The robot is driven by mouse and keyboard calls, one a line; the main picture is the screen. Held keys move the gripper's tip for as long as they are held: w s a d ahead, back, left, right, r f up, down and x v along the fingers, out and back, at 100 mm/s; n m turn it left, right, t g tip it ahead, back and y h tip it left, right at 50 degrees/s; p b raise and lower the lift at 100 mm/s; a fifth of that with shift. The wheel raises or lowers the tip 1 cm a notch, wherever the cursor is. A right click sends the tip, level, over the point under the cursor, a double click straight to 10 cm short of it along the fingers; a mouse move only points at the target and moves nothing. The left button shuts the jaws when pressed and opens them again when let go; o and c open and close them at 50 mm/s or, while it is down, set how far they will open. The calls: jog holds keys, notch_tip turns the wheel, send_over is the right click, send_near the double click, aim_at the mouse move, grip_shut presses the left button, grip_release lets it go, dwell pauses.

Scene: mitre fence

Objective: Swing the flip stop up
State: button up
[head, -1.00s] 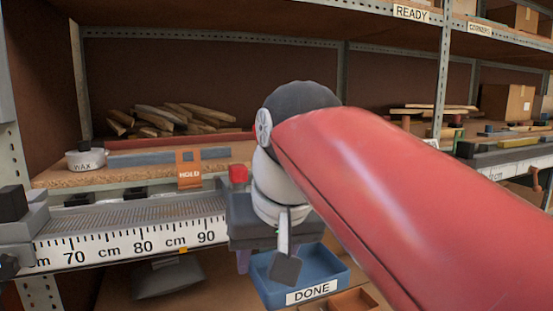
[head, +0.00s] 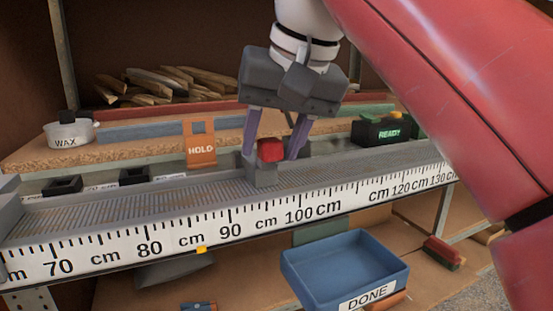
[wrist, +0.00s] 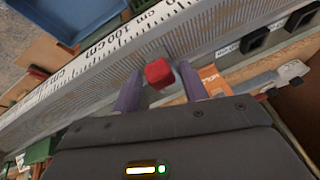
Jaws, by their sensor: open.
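The flip stop (head: 263,175) is a small grey piece with a red block on top, on the fence (head: 130,205) just past the 90 cm mark. Its red end (wrist: 158,73) also shows in the wrist view. My gripper (head: 271,152) is open and points down over the stop, with its two purple fingers on either side of the red block. In the wrist view, gaps show between the red block and both fingers of my gripper (wrist: 160,90). Whether a finger touches the grey part is hard to tell.
Behind the fence stand an orange HOLD tag (head: 200,150), a white WAX tin (head: 70,133) and a dark box with a green READY sign (head: 380,132). A blue DONE tray (head: 335,275) sits below the fence. The fence surface right of the stop is clear.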

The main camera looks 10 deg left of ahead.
jog(key=shift+x, duration=0.95)
grip_shut()
